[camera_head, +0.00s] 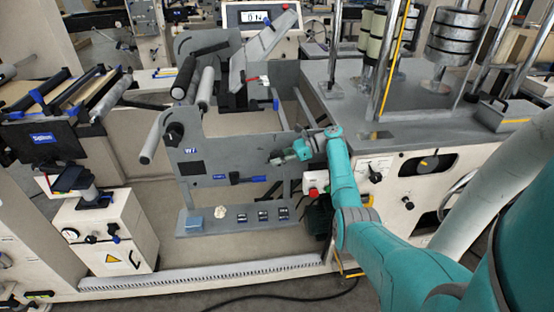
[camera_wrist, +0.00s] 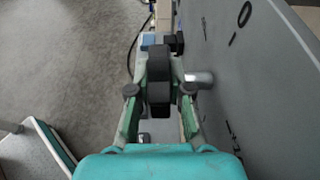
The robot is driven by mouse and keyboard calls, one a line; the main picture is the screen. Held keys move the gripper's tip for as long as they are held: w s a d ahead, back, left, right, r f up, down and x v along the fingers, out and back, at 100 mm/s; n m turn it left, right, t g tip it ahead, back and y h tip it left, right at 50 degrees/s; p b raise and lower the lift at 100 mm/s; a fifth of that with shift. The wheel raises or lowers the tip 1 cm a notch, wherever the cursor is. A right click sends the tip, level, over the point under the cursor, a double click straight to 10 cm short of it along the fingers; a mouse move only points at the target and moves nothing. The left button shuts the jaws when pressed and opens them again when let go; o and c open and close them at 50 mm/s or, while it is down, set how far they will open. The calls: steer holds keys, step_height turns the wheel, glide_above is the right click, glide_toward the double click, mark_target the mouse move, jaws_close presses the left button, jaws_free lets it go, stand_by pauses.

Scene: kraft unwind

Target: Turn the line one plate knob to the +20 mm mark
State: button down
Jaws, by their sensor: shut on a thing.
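My gripper (camera_head: 284,157) is at the grey upright plate (camera_head: 215,150) marked W7 in the head view. In the wrist view my gripper (camera_wrist: 159,97) has its two green fingers on either side of a black knob (camera_wrist: 158,72), shut on it. A short metal shaft (camera_wrist: 199,78) shows beside the knob, on the side of the plate (camera_wrist: 265,90). The plate's face carries a "0" and short dark marks. The knob is hidden by my gripper in the head view. I cannot read which mark the knob points to.
A red button box (camera_head: 316,182) is close to the right. A grey shelf (camera_head: 237,229) with small boxes lies below. Rollers (camera_head: 205,90) stand above left. Floor is open at left in the wrist view.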

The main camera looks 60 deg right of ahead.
mark_target(277, 152)
steer(key=c, duration=1.1)
jaws_free()
step_height(277, 152, up, 10)
steer(key=shift+r, duration=0.1)
